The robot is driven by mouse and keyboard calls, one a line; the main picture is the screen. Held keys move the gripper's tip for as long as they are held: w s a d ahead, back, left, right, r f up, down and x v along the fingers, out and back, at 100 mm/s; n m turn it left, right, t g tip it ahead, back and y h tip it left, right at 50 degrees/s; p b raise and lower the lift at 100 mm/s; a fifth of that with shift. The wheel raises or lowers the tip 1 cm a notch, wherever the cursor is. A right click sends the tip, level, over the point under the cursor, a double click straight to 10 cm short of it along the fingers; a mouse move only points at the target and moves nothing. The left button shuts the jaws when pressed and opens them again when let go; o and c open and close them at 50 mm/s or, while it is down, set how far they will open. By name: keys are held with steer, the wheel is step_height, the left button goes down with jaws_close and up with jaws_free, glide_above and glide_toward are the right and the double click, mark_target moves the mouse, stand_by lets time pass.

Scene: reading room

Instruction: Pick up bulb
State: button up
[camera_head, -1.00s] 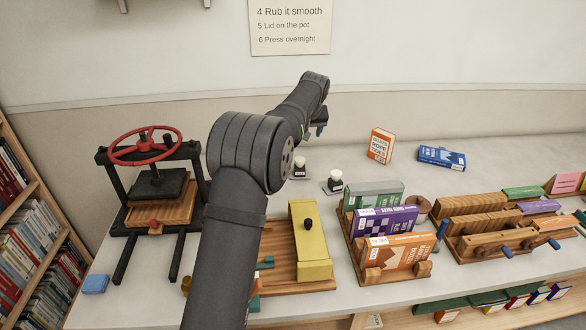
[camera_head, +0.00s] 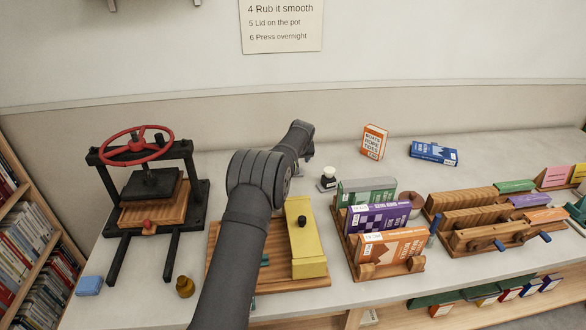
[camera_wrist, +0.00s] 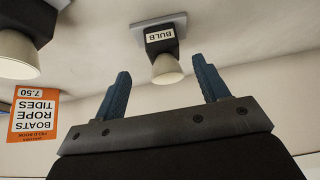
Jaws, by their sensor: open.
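The bulb (camera_wrist: 164,68) has a cream dome on a black base labelled BULB (camera_wrist: 160,37) and a grey plate. In the wrist view it appears upside down, in the gap between my finger tips. In the head view it seems to be hidden behind my arm. My gripper (camera_wrist: 161,66) is open, with a blue finger on each side of the gap; touching cannot be made out. In the head view my gripper (camera_head: 306,156) is small and partly hidden by the wrist.
A similar cream-topped item (camera_head: 328,178) stands right of my gripper; it also shows in the wrist view (camera_wrist: 16,52). An orange book (camera_head: 373,141) stands behind. A book rack (camera_head: 385,235), yellow block (camera_head: 306,240) and press (camera_head: 150,190) occupy the table.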

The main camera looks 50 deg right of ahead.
steer(key=shift+a+x, duration=0.15)
steer(key=shift+x, duration=1.4)
steer(key=shift+a+x, duration=0.15)
steer(key=shift+x, duration=1.35)
steer(key=shift+w+f, duration=0.1)
steer(key=shift+f, duration=0.05)
steer(key=c, duration=1.2)
